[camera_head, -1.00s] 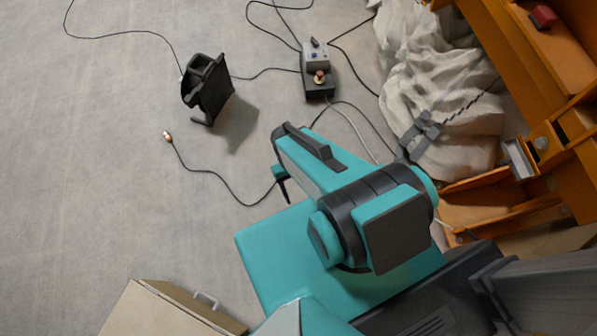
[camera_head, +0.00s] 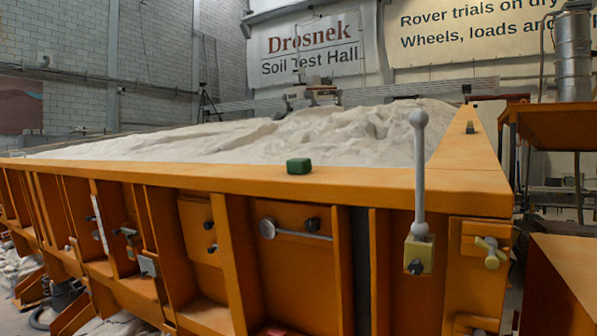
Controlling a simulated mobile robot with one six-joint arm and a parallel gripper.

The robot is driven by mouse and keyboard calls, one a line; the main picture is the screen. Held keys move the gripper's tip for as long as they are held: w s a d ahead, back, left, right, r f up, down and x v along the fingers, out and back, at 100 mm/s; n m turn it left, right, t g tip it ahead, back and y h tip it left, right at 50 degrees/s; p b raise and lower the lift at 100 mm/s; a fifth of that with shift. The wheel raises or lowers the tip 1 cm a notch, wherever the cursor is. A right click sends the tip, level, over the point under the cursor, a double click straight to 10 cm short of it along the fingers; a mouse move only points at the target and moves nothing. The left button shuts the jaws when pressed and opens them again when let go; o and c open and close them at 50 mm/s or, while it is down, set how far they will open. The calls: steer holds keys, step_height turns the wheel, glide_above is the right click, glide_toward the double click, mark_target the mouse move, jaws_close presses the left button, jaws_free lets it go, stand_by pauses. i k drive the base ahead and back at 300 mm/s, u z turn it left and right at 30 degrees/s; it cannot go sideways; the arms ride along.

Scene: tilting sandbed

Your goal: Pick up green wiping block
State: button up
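A small dark green block (camera_head: 299,166) rests on the flat top of the orange front rim (camera_head: 240,179) of the sandbed, near the middle of the view. Pale sand (camera_head: 330,135) lies behind it, heaped towards the right. Nothing touches the block from above. My gripper and arm are out of view, so how the gripper stands cannot be seen.
A grey lever with a round knob (camera_head: 418,118) rises above the rim to the right of the block. A small dark object (camera_head: 469,128) sits on the right rim. An orange bench (camera_head: 565,123) stands at the far right. The rim beside the block is clear.

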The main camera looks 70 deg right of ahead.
mark_target(300, 165)
steer(key=u, duration=0.7)
steer(key=k, duration=0.15)
steer(key=z, duration=3)
steer(key=i, duration=0.6)
steer(key=z, duration=0.1)
steer(key=k, duration=0.6)
steer(key=z, duration=0.05)
